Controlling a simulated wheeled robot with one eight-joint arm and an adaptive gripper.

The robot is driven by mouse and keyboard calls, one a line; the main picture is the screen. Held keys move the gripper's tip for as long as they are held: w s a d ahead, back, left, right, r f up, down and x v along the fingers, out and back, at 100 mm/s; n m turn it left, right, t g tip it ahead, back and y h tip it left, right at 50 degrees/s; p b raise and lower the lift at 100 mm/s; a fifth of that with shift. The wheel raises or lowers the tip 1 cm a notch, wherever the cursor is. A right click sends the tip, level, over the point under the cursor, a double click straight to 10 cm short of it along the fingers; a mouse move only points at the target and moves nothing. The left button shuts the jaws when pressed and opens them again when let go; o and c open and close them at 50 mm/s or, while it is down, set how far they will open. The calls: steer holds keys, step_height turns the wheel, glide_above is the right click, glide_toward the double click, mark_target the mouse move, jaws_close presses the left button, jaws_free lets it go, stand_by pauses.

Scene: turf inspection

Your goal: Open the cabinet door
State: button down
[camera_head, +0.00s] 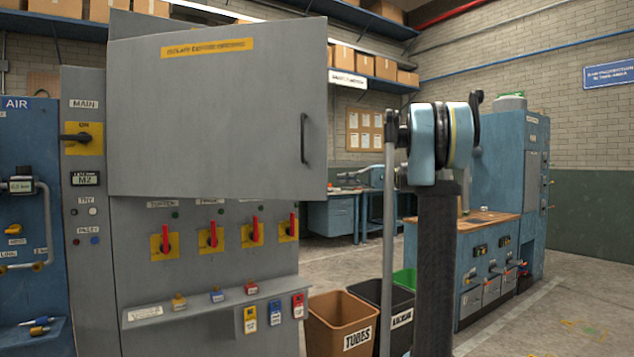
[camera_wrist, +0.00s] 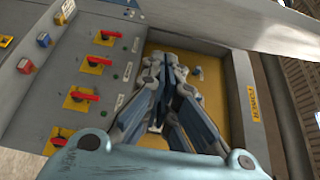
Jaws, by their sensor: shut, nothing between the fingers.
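The grey cabinet door (camera_head: 215,110) stands swung open in the head view, its right edge out past the cabinet body (camera_head: 205,270). Its dark bar handle (camera_head: 304,138) is near the right edge of the outer face. In the wrist view the door (camera_wrist: 225,22) shows as a grey panel across the top, and the cabinet's yellow interior (camera_wrist: 215,105) is exposed. My gripper (camera_wrist: 165,80) is shut and empty in front of that interior, apart from the handle. Whether it touches anything is unclear. The door hides it in the head view.
Red switches (camera_head: 210,237) on yellow plates and a small shelf (camera_head: 215,307) sit below the door. Brown and black bins (camera_head: 340,310) stand at the cabinet's right. A blue workbench (camera_head: 490,265) stands further right, with open floor beyond.

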mark_target(315, 177)
steer(key=shift+s+a+r, duration=0.1)
steer(key=shift+s+a, duration=0.7)
steer(key=shift+a, duration=0.9)
steer(key=shift+s+a+r, duration=0.1)
steer(key=shift+s+a, duration=0.7)
steer(key=shift+a, duration=0.9)
steer(key=shift+s+a+r, duration=0.1)
steer(key=shift+s+a, duration=0.7)
steer(key=shift+a, duration=0.9)
steer(key=shift+d, duration=0.1)
